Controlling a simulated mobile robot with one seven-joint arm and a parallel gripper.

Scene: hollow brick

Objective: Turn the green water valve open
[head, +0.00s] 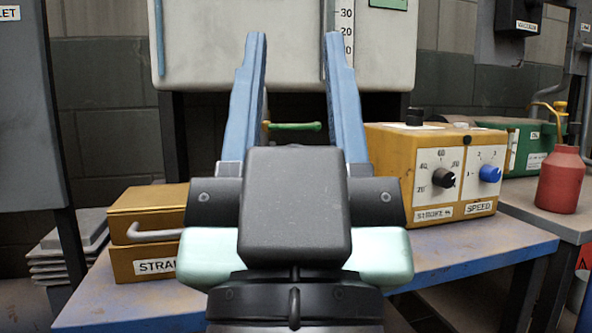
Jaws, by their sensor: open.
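The green valve handle (296,126) is a slim horizontal lever with a yellowish left end, below the pale tank with a level scale. It shows between the two blue fingers of my gripper (294,60). My gripper is open and empty, with its fingers pointing away from me on either side of the lever. In this view the lever lies beyond the gripper's body; I cannot tell how far off it is. The valve's body and pipe below the lever are mostly hidden by my gripper.
A blue bench (460,255) carries a yellow control box (432,170) with knobs at right and a yellow lidded box (148,205) at left. A green box (524,148) and red oil can (560,180) stand further right. The pale tank (285,62) hangs behind.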

